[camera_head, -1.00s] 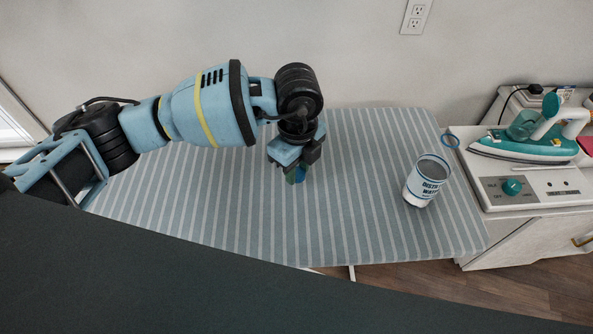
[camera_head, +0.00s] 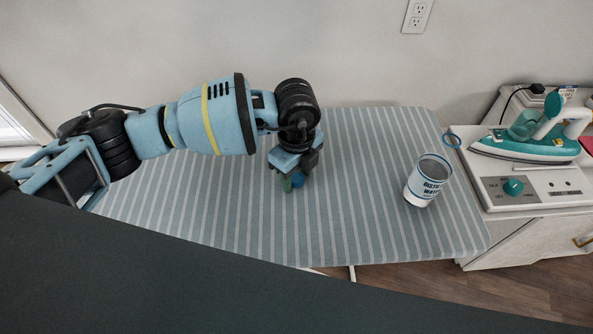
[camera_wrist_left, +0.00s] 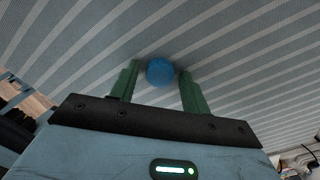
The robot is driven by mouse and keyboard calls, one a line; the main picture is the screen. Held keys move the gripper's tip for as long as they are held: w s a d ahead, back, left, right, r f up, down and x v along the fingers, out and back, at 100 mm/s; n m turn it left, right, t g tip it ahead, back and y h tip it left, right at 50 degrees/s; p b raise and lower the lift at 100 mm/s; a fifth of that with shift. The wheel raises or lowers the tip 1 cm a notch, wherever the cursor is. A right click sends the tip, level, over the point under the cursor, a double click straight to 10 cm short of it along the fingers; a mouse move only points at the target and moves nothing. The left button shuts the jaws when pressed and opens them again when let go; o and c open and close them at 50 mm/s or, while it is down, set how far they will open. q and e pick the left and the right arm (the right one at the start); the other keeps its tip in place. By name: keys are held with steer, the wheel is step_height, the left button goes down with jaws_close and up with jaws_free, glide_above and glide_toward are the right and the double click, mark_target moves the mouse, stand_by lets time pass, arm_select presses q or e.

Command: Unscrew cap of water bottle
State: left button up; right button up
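The water bottle (camera_head: 428,180), clear and white with a blue-lettered label, stands near the right end of the striped ironing board (camera_head: 365,215). Its top looks grey and round, and I see no blue cap on it. A round blue cap (camera_wrist_left: 160,71) is between the green fingertips of my left gripper (camera_wrist_left: 160,85) in the left wrist view, with a gap on both sides. The cap (camera_head: 297,181) shows partly in the head view, low over the board's middle, far left of the bottle. My left gripper (camera_head: 291,181) points down there. My right gripper is out of view.
A teal and white iron (camera_head: 535,145) sits on a white base with a teal dial on a cabinet at the right. The board between gripper and bottle is clear.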

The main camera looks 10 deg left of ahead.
mark_target(296, 178)
arm_select(q)
steer(key=shift+r, duration=0.1)
step_height(296, 178, up, 12)
steer(key=shift+r+p, duration=0.1)
steer(key=shift+p, duration=0.4)
stand_by(0.5)
